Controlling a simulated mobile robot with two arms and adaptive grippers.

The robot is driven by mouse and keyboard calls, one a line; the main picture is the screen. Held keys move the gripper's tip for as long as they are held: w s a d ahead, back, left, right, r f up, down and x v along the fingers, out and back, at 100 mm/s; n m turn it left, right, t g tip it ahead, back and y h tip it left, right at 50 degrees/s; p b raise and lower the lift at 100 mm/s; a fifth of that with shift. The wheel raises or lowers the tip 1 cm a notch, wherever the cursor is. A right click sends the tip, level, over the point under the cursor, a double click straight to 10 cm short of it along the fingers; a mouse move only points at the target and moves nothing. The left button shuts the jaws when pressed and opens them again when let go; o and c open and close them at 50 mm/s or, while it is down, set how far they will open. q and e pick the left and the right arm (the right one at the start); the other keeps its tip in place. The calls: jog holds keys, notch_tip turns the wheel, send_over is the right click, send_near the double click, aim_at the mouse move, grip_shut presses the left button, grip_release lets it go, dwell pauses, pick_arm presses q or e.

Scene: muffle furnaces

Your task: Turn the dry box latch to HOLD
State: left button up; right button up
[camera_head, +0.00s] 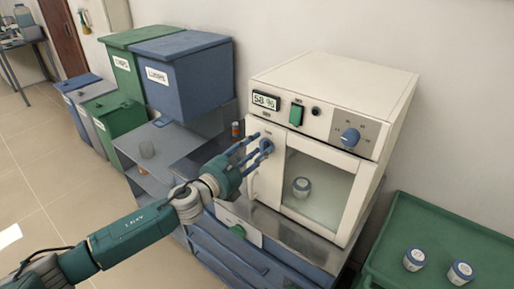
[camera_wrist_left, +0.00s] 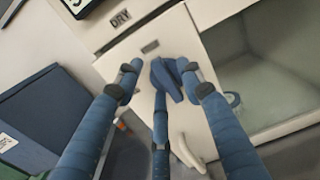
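The dry box (camera_head: 335,82) is a cream cabinet with a glass door, a "58 %" display, a green switch and a blue dial on its front. Its blue latch (camera_head: 267,146) is left of the door glass; in the left wrist view the latch (camera_wrist_left: 168,80) is tilted, its long end pointing down right. My left gripper (camera_head: 253,150) has its three blue fingers spread around the latch. A gap shows between the left finger and the latch; the right and lower fingertips are very close, contact unclear. Any HOLD marking is not legible. My right gripper is not in view.
A white door handle (camera_wrist_left: 186,152) sits just below the latch. A blue-lidded jar (camera_head: 301,187) stands behind the glass. A green tray (camera_head: 440,225) with two jars is at right. Blue and green bins (camera_head: 185,75) stand at left.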

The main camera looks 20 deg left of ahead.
pick_arm(q)
grip_shut()
jog(key=shift+n, duration=0.4)
jog(key=n, duration=0.5)
jog(key=f+n+p, duration=0.1)
jog(key=n, duration=1.1)
jog(key=shift+w+a+f, duration=0.15)
jog(key=shift+a+f, duration=0.2)
jog(key=shift+a, duration=0.05)
jog(key=shift+p, duration=0.3)
grip_release()
jog(key=shift+f, duration=0.1)
